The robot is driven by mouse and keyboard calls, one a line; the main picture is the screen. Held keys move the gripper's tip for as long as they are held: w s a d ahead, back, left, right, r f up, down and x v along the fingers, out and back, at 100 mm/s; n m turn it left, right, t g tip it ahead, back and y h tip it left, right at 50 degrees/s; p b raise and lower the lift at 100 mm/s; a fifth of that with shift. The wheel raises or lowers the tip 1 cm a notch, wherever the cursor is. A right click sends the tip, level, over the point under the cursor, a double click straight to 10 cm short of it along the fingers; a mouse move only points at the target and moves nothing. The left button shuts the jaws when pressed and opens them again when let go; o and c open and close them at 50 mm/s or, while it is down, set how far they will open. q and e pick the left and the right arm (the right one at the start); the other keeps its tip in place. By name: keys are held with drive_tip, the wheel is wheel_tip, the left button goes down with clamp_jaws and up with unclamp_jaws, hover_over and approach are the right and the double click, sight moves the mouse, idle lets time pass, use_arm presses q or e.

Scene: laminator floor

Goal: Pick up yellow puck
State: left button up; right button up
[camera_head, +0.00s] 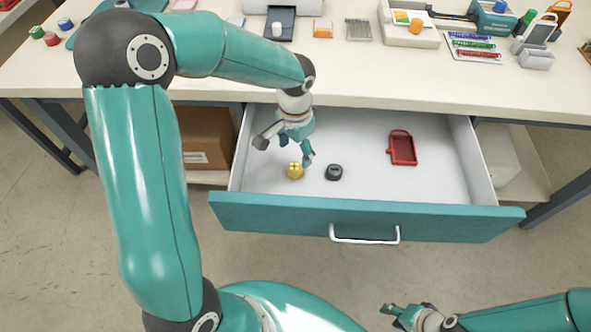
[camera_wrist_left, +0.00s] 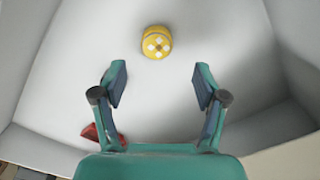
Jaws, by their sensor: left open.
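The yellow puck (camera_head: 295,171) lies on the floor of the open drawer, toward its front left. In the left wrist view the yellow puck (camera_wrist_left: 156,42) shows a white pattern on its face and lies beyond the fingertips, roughly centred between them. My left gripper (camera_head: 285,152) is inside the drawer, above and close to the puck. Its fingers (camera_wrist_left: 160,85) are spread apart with nothing between them. My right gripper (camera_head: 400,312) is at the bottom right, outside the drawer and in front of it; whether it is open or shut is unclear.
The drawer (camera_head: 260,208) has low walls and a teal front with a handle (camera_head: 365,240). A dark round piece (camera_head: 334,172) lies just right of the puck. A red frame (camera_head: 402,148) lies further right. The tabletop (camera_head: 200,72) overhangs the drawer's back.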

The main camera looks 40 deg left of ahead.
sight(295, 168)
use_arm(q)
drive_tip(key=shift+s+d+f+b, duration=0.1)
drive_tip(key=shift+s+f+b, duration=0.1)
drive_tip(key=shift+f, duration=1.4)
drive_tip(key=shift+s+d+f+b, duration=0.1)
drive_tip(key=shift+f+b, duration=0.05)
drive_tip(key=shift+f, duration=1.4)
drive_tip(key=c, duration=1.2)
drive_tip(key=shift+r, duration=0.2)
